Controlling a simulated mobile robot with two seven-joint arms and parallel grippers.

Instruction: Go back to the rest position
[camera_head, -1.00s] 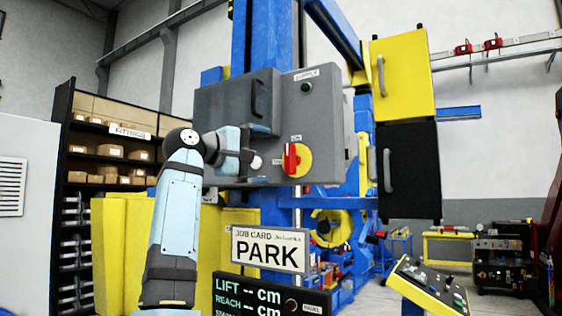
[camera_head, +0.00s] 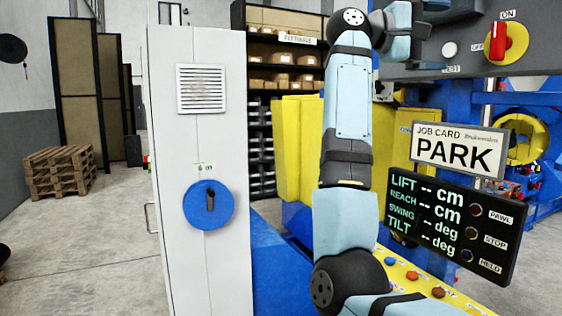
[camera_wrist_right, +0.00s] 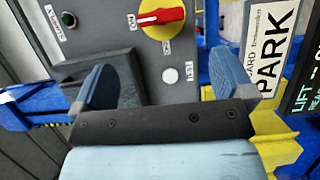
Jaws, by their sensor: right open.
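My right arm rises through the middle of the head view, its wrist at the top near the grey switch panel (camera_head: 440,68). Beyond the fingers is the grey panel with the red and yellow rotary switch (camera_wrist_right: 160,15) and a white TEST button (camera_wrist_right: 170,75). A job card (camera_head: 455,150) reads PARK. My left gripper is not in view.
A black display (camera_head: 455,225) shows dashes for lift, reach, swing and tilt. A tall white cabinet (camera_head: 200,140) with a blue round handle (camera_head: 208,205) stands left of my arm. Wooden pallets (camera_head: 60,172) lie farther left; open floor lies between.

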